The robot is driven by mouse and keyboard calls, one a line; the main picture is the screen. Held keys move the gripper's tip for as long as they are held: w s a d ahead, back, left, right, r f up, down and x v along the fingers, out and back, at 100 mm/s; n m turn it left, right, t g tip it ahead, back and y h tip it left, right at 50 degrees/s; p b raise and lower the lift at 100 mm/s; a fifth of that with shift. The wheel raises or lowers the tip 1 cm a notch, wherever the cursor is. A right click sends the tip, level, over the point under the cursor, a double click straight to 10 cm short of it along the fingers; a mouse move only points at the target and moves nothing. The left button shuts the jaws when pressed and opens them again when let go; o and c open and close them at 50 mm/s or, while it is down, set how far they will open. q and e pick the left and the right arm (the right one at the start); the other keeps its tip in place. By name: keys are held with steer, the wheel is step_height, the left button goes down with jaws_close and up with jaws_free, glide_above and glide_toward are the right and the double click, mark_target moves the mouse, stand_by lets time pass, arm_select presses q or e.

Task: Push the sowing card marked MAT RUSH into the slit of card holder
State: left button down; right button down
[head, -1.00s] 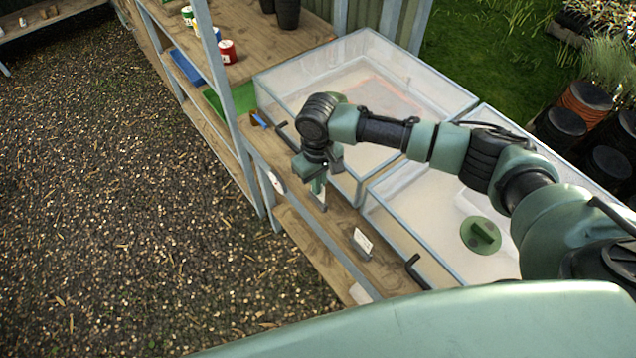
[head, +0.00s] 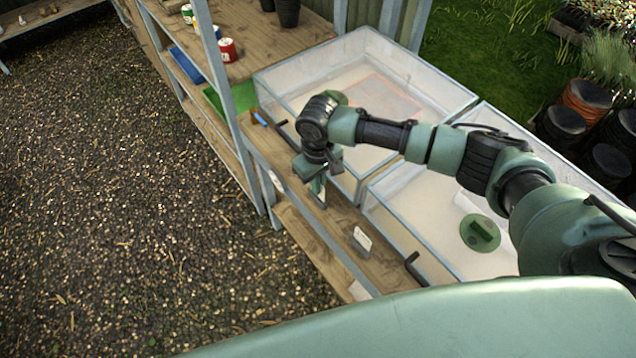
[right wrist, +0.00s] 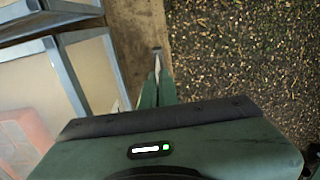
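My right gripper (head: 318,183) points down over the wooden ledge in front of the clear-sided boxes. Its fingers look closed on a thin pale card (head: 321,198), whose print is too small to read. In the right wrist view the fingers (right wrist: 157,90) are close together, with a small grey tip just beyond them. A small upright piece with a pale face (head: 362,240) stands on the ledge to the right of the gripper; I cannot tell whether it is the card holder or another card. My left gripper is out of view.
Two clear-sided boxes (head: 425,262) border the ledge, with black handles on their near side. A blue metal post (head: 228,110) rises to the left of the gripper. A green round lid-like thing (head: 481,233) lies in the nearer box. Open gravel (head: 130,220) lies left.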

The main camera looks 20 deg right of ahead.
steer(key=shift+f, duration=0.55)
steer(key=c, duration=1.6)
jaws_free()
steer(key=o, duration=1)
steer(key=shift+r, duration=0.2)
steer(key=shift+r+p, duration=1.05)
steer(key=shift+p, duration=0.25)
